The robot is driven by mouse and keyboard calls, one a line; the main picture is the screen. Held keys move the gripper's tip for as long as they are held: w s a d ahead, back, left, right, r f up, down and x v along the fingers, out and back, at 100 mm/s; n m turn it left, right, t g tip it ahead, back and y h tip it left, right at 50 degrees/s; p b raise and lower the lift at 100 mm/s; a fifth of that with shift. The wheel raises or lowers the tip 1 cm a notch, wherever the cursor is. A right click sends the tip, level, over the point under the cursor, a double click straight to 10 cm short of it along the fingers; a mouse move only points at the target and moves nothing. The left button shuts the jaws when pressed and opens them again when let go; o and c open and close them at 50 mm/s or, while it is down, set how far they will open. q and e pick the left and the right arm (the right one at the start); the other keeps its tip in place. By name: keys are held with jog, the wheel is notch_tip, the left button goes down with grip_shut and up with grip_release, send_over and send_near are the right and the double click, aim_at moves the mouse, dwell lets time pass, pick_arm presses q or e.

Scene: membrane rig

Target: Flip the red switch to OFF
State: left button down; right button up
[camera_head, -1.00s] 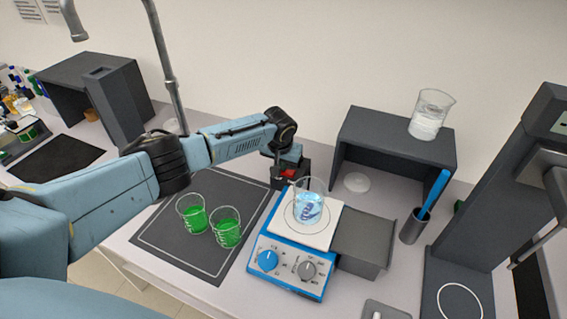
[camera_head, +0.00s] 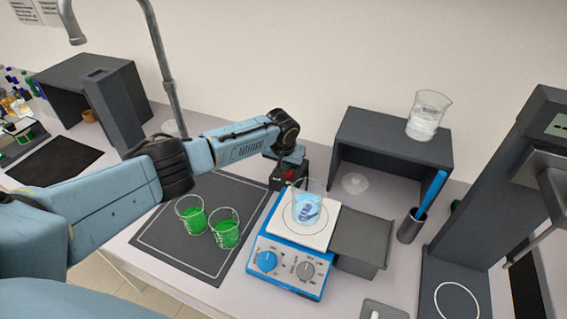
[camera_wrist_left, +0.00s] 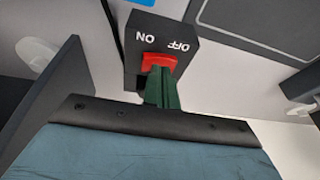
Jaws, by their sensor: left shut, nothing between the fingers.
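The red switch (camera_wrist_left: 158,61) sits on a black box (camera_wrist_left: 160,32) marked ON at the left and OFF at the right in the left wrist view. In the head view the switch (camera_head: 290,174) shows as a small red patch on the box (camera_head: 279,183) behind the hotplate. My left gripper (camera_wrist_left: 161,77) is shut and empty. Its dark green fingertips are at the near edge of the switch and overlap it in the picture; I cannot tell whether they touch. I cannot tell which way the switch is tilted. My right gripper is not in view.
A blue-and-white hotplate (camera_head: 292,269) with a beaker of blue liquid (camera_head: 306,208) stands just in front of the box. Two beakers of green liquid (camera_head: 192,219) stand on a dark mat (camera_head: 165,240). A grey shelf (camera_head: 390,140) stands to the right, bearing a beaker (camera_head: 427,118).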

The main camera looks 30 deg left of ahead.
pick_arm(q)
notch_tip(320, 180, up, 5)
jog(key=p, duration=0.5)
jog(key=s+a+r, duration=0.2)
jog(key=s+r, duration=0.1)
jog(key=r, duration=0.5)
jog(key=shift+r, duration=0.2)
notch_tip(320, 180, up, 13)
dwell(0.6)
dwell(0.4)
